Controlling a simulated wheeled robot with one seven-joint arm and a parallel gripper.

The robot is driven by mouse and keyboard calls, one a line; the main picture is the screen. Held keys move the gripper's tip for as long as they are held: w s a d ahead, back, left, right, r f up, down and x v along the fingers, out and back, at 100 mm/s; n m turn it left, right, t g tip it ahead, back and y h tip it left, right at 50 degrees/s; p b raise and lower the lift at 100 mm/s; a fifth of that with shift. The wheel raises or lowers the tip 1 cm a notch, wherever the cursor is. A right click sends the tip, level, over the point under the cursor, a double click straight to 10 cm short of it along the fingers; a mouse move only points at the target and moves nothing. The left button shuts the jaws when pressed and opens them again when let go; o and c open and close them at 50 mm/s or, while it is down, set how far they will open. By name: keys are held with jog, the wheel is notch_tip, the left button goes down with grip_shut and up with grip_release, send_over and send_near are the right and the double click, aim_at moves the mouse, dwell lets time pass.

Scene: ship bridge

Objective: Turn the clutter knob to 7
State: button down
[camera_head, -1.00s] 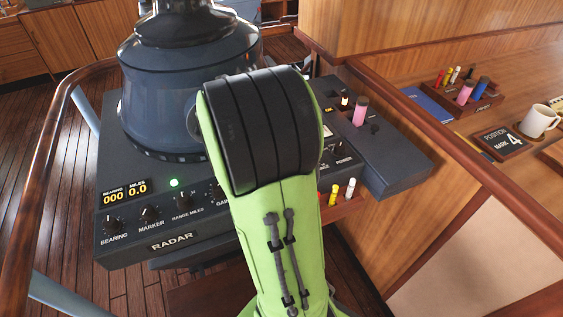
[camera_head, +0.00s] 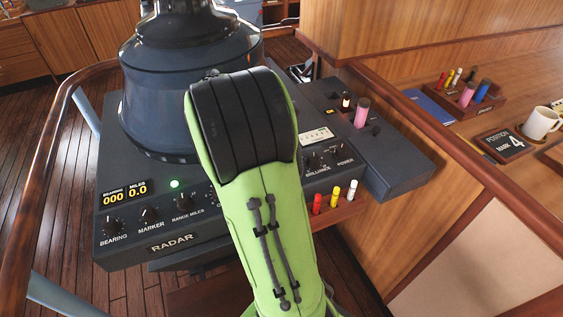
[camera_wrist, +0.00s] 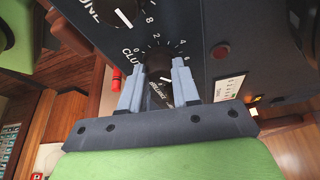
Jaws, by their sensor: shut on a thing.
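In the wrist view, my gripper (camera_wrist: 160,70) has its two grey fingers on either side of a dark round knob (camera_wrist: 158,75) and is shut on it. The visible start of the label beside it reads "CLU", and the rest is hidden by a finger. Scale numbers 0, 2, 4 and 6 show around the knob's far side. A white mark shows low on the knob, but I cannot read its setting surely. In the head view, my green arm (camera_head: 255,190) hides my gripper and this knob on the radar console (camera_head: 115,235).
Another knob (camera_wrist: 116,12) with a white pointer lies just beyond in the wrist view. A red button (camera_wrist: 221,52) is to the right. In the head view, a small rack (camera_head: 335,212) holds red, yellow and white markers, and a wooden rail (camera_head: 35,170) borders the console.

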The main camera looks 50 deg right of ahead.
jog(key=shift+f, duration=0.1)
jog(key=c, duration=0.8)
grip_release()
jog(key=p+v, duration=0.7)
jog(key=v, duration=0.9)
jog(key=shift+s+d, duration=0.1)
